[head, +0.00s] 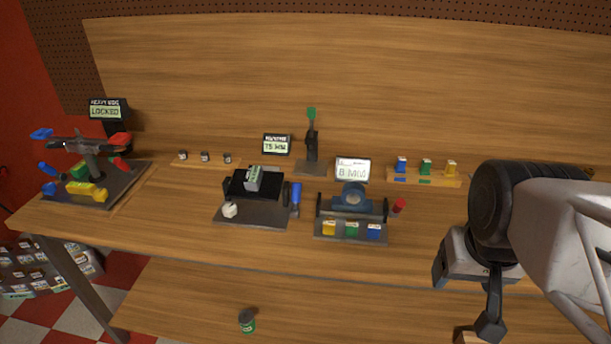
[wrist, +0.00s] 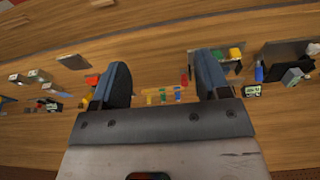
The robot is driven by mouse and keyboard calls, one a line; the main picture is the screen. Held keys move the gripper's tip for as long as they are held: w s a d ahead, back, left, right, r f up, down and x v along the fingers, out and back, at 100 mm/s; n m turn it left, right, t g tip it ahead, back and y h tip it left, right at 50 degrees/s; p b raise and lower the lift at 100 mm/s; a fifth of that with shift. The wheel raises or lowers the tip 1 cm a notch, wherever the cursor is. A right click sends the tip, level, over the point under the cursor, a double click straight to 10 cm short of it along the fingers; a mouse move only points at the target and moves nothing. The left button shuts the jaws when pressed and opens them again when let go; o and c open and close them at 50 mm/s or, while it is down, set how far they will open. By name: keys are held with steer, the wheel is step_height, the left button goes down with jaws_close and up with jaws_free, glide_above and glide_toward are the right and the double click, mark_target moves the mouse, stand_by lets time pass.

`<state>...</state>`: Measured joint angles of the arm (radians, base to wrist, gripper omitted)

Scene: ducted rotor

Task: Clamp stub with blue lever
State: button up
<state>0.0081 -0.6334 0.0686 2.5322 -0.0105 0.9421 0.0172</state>
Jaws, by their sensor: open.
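A dark grey fixture plate (head: 255,216) lies on the bench near the middle in the head view. A labelled grey block (head: 253,178), which looks like the stub, sits in the black holder on it; whether it is gripped there I cannot tell. The blue lever (head: 296,194) stands upright at the fixture's right side, and a white knob (head: 230,210) is at its front left. In the wrist view the blue lever (wrist: 259,72) shows at right. My gripper (wrist: 160,68) is open and empty; in the head view it is at lower right, well away from the lever.
A green-topped upright clamp (head: 312,135) stands behind. The coloured-arm rotor stand (head: 88,165) is far left. Bare bench lies between rotor and fixture.

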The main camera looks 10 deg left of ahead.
steer(key=shift+c, duration=0.3)
steer(key=shift+c, duration=1)
steer(key=n+g+y, duration=0.3)
steer(key=n+g, duration=0.1)
steer(key=n, duration=0.2)
glide_above(299, 183)
steer(key=d, duration=0.2)
step_height(299, 183, down, 9)
steer(key=shift+w+a+f, duration=0.25)
steer(key=shift+w+a, duration=0.15)
steer(key=shift+a, duration=0.05)
steer(key=shift+f, duration=0.15)
